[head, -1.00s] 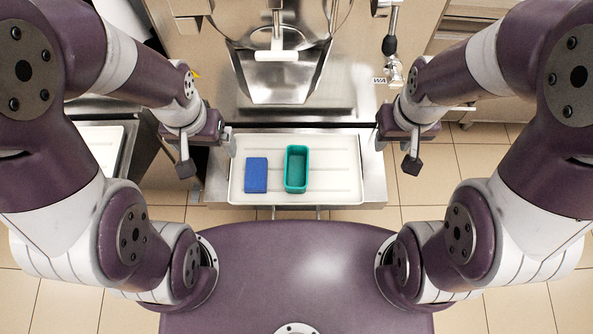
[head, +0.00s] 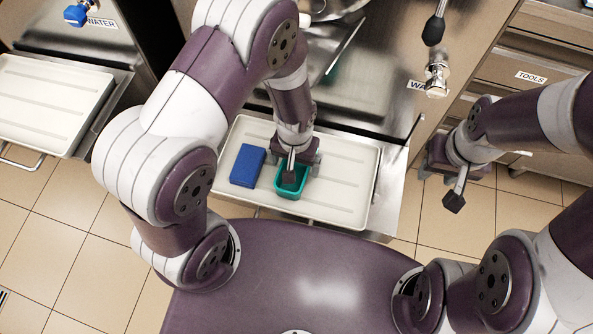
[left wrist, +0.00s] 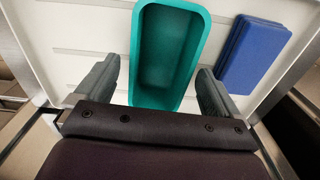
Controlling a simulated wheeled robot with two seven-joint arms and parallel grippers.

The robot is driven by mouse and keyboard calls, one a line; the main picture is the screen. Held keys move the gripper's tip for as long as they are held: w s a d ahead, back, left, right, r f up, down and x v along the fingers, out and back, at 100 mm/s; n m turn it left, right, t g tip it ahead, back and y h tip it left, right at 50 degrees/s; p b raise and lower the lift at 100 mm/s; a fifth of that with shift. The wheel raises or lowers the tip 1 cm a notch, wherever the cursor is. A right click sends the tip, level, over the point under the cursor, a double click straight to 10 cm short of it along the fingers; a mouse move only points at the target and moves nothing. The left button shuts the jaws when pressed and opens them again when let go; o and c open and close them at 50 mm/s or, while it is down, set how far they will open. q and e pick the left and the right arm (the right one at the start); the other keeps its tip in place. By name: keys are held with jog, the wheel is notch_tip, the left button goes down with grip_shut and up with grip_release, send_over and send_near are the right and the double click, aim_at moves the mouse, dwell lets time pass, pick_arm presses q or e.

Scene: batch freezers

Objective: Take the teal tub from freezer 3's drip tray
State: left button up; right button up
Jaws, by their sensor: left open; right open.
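The teal tub (head: 290,193) sits upright and looks empty on the white drip tray (head: 350,195) in front of the freezer. It also shows in the left wrist view (left wrist: 168,55), its near end between the two fingers. My left gripper (head: 297,160) is over the tub and open, with one finger on each side of it in the left wrist view (left wrist: 157,85). I cannot tell whether either finger touches the tub. The arm hides the tub's far part in the head view. My right gripper (head: 452,185) is open and empty, off to the right of the tray.
The steel freezer front (head: 370,100) rises behind the tray. Another white tray (head: 50,100) is at far left. The tray's right part is clear.

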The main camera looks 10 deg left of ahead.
pick_arm(q)
notch_tip(320, 180, down, 4)
jog(key=shift+f+b, duration=0.25)
jog(key=shift+b, duration=0.4)
jog(key=shift+r, duration=0.1)
jog(key=c, duration=0.9)
